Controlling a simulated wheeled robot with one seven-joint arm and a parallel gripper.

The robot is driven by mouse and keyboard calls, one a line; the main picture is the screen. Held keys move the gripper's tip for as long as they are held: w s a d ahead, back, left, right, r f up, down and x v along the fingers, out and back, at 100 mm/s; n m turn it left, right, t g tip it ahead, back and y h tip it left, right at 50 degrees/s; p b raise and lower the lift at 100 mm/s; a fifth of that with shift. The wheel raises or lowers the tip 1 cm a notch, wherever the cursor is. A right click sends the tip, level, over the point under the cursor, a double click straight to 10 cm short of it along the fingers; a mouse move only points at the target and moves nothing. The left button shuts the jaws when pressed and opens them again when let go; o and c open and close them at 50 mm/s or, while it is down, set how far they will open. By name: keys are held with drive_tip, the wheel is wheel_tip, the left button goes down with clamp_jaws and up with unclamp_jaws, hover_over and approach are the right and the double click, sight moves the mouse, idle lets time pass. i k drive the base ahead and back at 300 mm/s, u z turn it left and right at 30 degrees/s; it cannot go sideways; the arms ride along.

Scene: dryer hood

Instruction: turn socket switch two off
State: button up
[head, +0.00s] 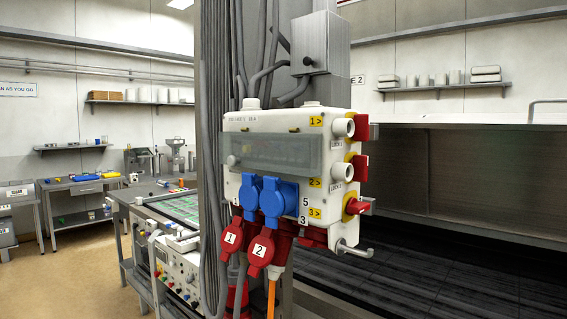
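A white socket box (238,124) hangs on a grey column in the middle of the head view. Three red switches on yellow plates sit one above another on its right side. Socket switch two (361,168) is the middle one, level with the yellow "2>" label (314,183). Its red handle shows as a broad upright face, much like switch one (362,128) above it. Switch three (357,206) below shows a narrower handle, turned differently. A white round knob (342,173) stands just left of switch two. My gripper is not in view.
Blue sockets (278,199) and red numbered caps (264,248) hang on the box's front and underside. A grey hook (355,249) juts out at its lower right. A dark-surfaced bench (450,240) lies to the right. Floor (70,265) shows at left.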

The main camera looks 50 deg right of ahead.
sight(360, 162)
drive_tip(key=u, duration=0.65)
drive_tip(key=k, duration=1.45)
drive_tip(key=z, duration=0.1)
